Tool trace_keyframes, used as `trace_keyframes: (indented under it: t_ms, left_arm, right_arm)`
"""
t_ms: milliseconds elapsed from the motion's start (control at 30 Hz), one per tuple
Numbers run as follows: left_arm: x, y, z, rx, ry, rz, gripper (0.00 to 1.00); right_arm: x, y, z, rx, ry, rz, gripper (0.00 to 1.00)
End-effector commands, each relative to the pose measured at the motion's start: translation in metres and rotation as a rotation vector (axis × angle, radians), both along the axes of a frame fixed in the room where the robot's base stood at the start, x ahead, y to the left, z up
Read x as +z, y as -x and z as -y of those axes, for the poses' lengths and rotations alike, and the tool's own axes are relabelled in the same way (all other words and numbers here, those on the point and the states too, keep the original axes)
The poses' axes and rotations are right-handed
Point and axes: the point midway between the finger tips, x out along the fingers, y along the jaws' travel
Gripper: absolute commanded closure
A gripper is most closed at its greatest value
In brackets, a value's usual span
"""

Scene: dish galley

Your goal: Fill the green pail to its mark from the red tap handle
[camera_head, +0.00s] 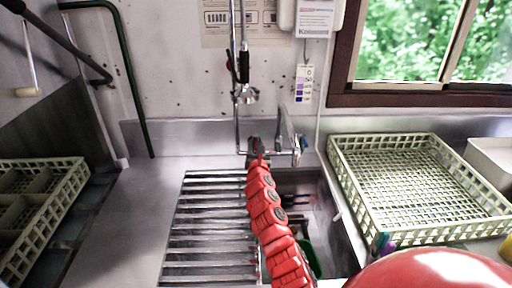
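The green pail (312,258) shows only as a green sliver low in the sink (328,215), mostly hidden behind my red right arm. I cannot tell its water level or its mark. The metal tap (294,140) stands at the back of the sink, with a tall riser and a spray head above. My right gripper (257,152) is at the far end of the red arm, at the tap's base on the left. It is small and dark there, and I cannot tell if it is open or shut. The red handle cannot be told apart from the arm's tip. My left gripper is out of view.
A ribbed metal drainer (212,225) lies left of the sink. A pale green dish rack (400,180) stands on the right counter, and another divided rack (40,215) on the left. A dark green pipe (132,90) rises at the back left.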

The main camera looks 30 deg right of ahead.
Motion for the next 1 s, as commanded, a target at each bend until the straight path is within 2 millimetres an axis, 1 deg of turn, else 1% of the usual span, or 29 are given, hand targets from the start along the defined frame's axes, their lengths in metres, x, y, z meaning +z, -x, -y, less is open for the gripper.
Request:
trace_keyframes:
  t_ms: [33,167,200,1000]
  left_arm:
    - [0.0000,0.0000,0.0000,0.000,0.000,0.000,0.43]
    - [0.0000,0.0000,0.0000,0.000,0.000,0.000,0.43]
    - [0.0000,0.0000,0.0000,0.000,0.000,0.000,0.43]
    - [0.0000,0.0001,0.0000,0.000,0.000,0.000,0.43]
  right_arm:
    - [0.0000,0.0000,0.0000,0.000,0.000,0.000,0.74]
    - [0.0001,0.0000,-0.0001,0.000,0.000,0.000,0.97]
    - [0.0001,0.0000,-0.0001,0.000,0.000,0.000,1.00]
    - [0.0003,0.0000,-0.0003,0.001,0.001,0.001,1.00]
